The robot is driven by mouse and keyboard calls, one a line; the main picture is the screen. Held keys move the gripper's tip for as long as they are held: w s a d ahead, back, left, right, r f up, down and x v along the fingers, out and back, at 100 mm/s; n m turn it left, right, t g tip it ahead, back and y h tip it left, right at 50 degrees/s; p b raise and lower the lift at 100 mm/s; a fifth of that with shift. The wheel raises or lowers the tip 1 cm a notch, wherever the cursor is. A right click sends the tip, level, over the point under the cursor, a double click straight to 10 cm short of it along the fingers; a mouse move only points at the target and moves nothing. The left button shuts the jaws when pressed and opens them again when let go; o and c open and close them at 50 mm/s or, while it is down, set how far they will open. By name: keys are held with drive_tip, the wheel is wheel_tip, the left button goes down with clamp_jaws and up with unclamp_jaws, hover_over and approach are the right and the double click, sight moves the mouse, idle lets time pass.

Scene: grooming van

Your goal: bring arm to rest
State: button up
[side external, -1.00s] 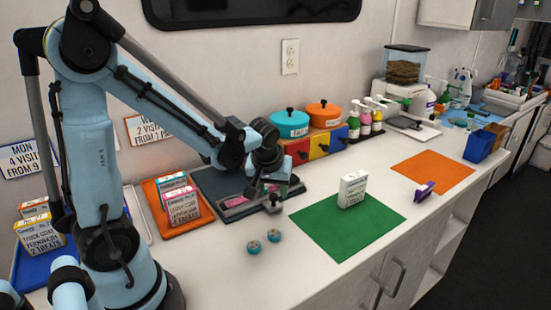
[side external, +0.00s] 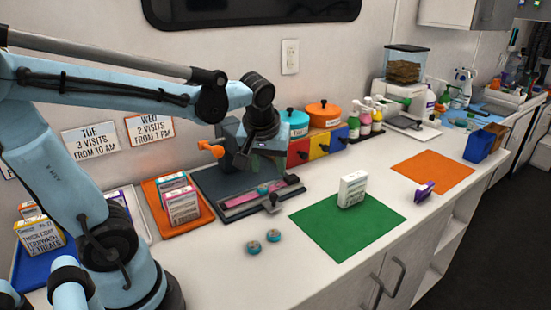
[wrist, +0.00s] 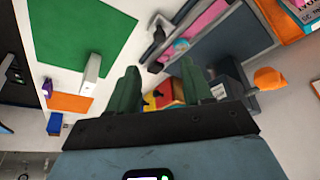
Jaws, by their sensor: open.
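My gripper (side external: 266,160) is raised above the dark station with the pink strip, open and empty, in the side view. Its two green fingers (wrist: 160,85) stand apart in the wrist view with nothing between them. The arm reaches out from the left, its forearm nearly level. The fingertips are hard to make out in the side view.
The dark station (side external: 207,184) has an orange-handled device (side external: 211,149) close behind my gripper. A teal disc (side external: 262,190) lies on its pink strip. Pots (side external: 323,112) stand behind.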

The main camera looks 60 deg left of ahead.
drive_tip(key=s+d+f+m+t+h, duration=0.1)
drive_tip(key=s+d+m+t+h, duration=0.2)
drive_tip(key=d+m, duration=0.5)
drive_tip(key=shift+s+m+t, duration=0.35)
drive_tip(key=shift+m+t, duration=0.15)
